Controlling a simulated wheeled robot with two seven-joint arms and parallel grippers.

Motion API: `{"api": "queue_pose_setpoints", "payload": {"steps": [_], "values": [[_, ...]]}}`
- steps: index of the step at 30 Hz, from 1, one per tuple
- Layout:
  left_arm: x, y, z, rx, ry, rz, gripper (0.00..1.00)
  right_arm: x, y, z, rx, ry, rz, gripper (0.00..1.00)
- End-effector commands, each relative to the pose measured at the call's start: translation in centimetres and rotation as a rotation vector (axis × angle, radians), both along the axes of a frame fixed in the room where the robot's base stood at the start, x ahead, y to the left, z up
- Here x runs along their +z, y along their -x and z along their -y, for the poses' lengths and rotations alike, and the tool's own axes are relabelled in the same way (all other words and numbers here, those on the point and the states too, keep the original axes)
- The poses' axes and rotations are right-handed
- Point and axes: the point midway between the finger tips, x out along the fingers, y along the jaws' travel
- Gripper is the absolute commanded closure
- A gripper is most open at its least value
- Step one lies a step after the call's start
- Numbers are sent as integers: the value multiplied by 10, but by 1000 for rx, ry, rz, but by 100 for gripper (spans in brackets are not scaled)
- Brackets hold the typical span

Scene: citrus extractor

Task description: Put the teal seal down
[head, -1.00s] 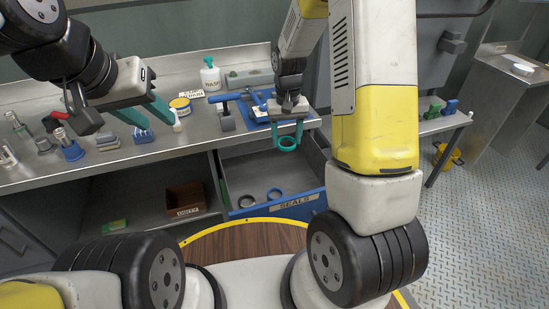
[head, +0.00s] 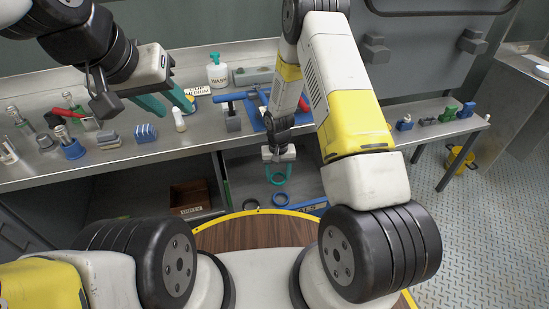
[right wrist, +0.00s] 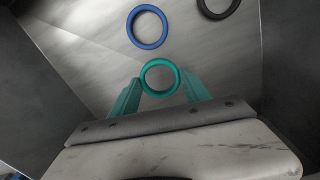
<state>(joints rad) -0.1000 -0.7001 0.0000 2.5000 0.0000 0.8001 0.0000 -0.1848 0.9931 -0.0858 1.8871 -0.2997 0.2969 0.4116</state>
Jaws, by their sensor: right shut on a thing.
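The teal seal (head: 277,182) is a ring held in my right gripper (head: 278,173), which is shut on it. They are inside the open drawer (head: 241,178) with the blue front. In the right wrist view the seal (right wrist: 159,61) sits between the teal fingertips (right wrist: 160,88), above or at the drawer floor; I cannot tell if it touches. A blue seal (head: 280,206) and a black seal (head: 251,204) lie on the drawer floor; the blue one (right wrist: 130,27) is just beyond the teal one. My left gripper (head: 177,110) is open and empty above the bench.
A brown box (head: 190,196) stands on the shelf beside the drawer. Drawer walls (right wrist: 60,90) flank my right gripper.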

Motion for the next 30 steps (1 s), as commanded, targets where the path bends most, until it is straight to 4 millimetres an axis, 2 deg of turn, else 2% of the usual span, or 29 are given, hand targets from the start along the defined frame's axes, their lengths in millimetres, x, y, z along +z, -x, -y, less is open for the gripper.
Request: {"api": "queue_pose_setpoints", "payload": {"steps": [5,16,17,19,20,30], "values": [[0,0,0,0,0,0,64,-26,1,0,2,1,-3,100],[0,0,0,0,0,0,64,-31,1,0,1,1,-2,100],[0,0,0,0,0,0,64,-31,1,0,1,0,-1,42],[0,0,0,0,0,0,64,-30,1,0,1,0,-1,28],[0,0,0,0,0,0,64,-30,1,0,1,0,-1,24],[0,0,0,0,0,0,64,-28,0,0,1,0,-1,24]]}}
